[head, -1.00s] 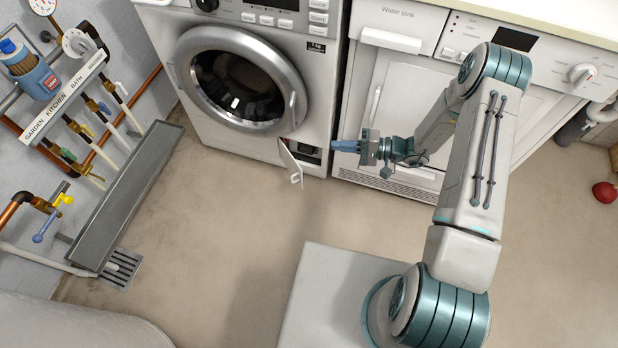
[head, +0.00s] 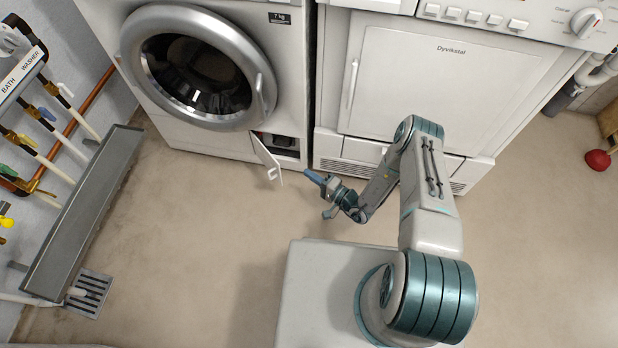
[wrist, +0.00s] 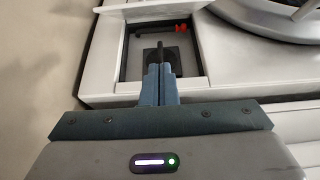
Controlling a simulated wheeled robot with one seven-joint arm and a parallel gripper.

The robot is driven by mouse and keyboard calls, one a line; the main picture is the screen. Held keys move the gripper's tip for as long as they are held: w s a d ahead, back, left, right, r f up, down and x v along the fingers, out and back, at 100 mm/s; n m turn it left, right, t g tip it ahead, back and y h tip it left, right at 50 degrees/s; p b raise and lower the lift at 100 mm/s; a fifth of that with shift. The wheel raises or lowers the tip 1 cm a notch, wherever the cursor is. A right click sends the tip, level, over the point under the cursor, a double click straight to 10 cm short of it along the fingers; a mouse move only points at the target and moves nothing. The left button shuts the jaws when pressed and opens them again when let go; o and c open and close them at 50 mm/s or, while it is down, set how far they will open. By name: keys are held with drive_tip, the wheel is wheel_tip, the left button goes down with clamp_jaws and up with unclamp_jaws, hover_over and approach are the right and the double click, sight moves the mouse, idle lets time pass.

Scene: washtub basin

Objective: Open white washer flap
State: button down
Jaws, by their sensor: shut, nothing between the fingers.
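The white washer flap (head: 267,155) stands swung open at the bottom right corner of the front-loading washer (head: 215,127). It hangs out to the left of a small dark compartment (head: 284,143). The wrist view shows this compartment (wrist: 137,62) with a dark square part and a small red piece inside. My gripper (head: 309,175) is in front of and below the compartment, to the right of the flap and apart from it. Its blue fingers also show in the wrist view (wrist: 160,72), shut together with nothing between them.
A second white appliance (head: 440,85) with a closed door stands right of the washer. A grey trough (head: 85,210) and taps line the left wall, with a floor drain (head: 90,292). A red object (head: 597,159) lies far right. Floor before the washer is clear.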

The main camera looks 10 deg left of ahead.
drive_tip(key=a+b, duration=0.3)
drive_tip(key=a, duration=0.5)
drive_tip(key=shift+w+a, duration=0.3)
drive_tip(key=shift+a, duration=0.1)
